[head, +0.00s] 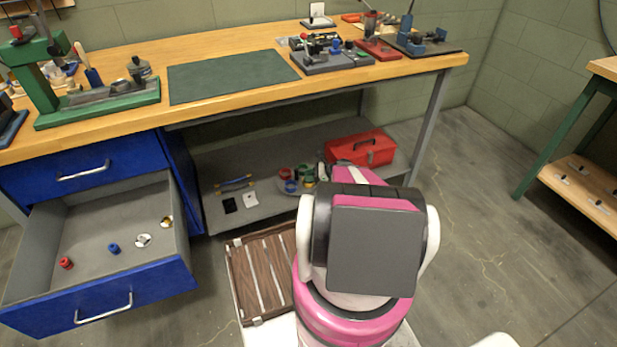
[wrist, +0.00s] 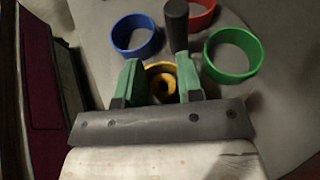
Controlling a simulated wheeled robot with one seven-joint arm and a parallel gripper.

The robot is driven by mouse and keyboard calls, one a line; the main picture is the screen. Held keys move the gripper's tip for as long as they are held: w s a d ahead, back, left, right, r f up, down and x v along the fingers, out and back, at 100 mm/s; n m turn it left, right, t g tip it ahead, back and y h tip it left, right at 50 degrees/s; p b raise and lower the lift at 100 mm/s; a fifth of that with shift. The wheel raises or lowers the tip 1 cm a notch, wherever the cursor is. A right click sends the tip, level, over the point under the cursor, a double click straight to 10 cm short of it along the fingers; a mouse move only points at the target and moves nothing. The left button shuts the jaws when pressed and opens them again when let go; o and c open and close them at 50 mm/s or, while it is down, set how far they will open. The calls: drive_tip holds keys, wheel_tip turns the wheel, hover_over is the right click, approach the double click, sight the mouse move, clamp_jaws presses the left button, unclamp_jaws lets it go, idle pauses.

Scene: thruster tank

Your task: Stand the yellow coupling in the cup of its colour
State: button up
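The yellow coupling (wrist: 155,89) shows in the wrist view as a small ring with a dark hole, seen from above. The yellow cup's rim (wrist: 160,66) curves behind it, partly hidden by the fingers. The coupling appears within the rim's outline; I cannot tell if it rests on the cup's floor. My gripper (wrist: 161,80) has its green fingers apart, one each side of the coupling, with narrow gaps visible, so it looks open. In the head view my arm reaches to the lower shelf and hides the yellow coupling and most of the gripper.
Blue (wrist: 134,32), red (wrist: 201,14) and green (wrist: 233,53) cups stand close by. A red toolbox (head: 362,149) is on the shelf (head: 225,165). The open drawer (head: 100,235) holds red and blue couplings.

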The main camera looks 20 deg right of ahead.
drive_tip(key=shift+o, duration=0.3)
wheel_tip(320, 180, up, 4)
drive_tip(key=shift+s+f, duration=0.1)
drive_tip(key=shift+f, duration=0.1)
drive_tip(key=s+a+r, duration=0.3)
drive_tip(key=a+r, duration=0.4)
drive_tip(key=a, duration=0.4)
drive_tip(key=shift+a+r, duration=0.15)
drive_tip(key=shift+a, duration=0.05)
